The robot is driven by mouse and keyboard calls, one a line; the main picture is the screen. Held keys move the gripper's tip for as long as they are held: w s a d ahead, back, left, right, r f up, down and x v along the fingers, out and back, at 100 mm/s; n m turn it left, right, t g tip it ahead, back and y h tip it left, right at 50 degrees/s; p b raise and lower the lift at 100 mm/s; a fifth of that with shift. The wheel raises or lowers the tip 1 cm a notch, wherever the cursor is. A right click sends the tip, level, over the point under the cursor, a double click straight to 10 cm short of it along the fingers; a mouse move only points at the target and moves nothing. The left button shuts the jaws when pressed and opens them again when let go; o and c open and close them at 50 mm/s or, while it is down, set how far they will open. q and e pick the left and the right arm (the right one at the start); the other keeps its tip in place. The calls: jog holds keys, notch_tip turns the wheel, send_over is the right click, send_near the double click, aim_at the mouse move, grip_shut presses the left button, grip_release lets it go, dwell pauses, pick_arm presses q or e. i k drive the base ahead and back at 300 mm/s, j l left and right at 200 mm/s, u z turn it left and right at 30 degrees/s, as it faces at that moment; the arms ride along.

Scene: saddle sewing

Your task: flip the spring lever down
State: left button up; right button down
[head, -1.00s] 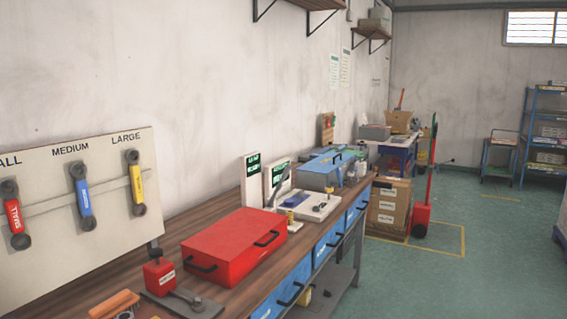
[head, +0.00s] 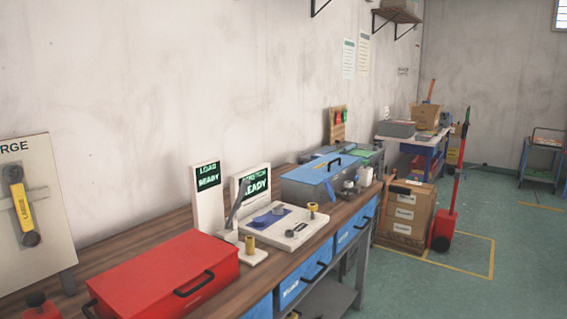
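A white fixture plate (head: 276,240) sits on the wooden bench in the middle of the view. A grey bar (head: 236,212) slants up at its left end, in front of the screens; it looks like the spring lever and stands raised. The plate carries a blue patch (head: 265,219), a dark knob and a brass-coloured post (head: 312,211). A second brass-coloured post (head: 249,245) stands on a small white base at the plate's near left. Neither of my grippers is in view.
A red toolbox (head: 165,272) stands on the bench nearer me. Blue drawers (head: 303,278) are under the bench.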

aim_at(245, 185)
jog(key=i+l, duration=1.75)
jog(key=l, duration=0.25)
jog(key=i+l+u, duration=0.1)
jog(key=u, duration=2.4)
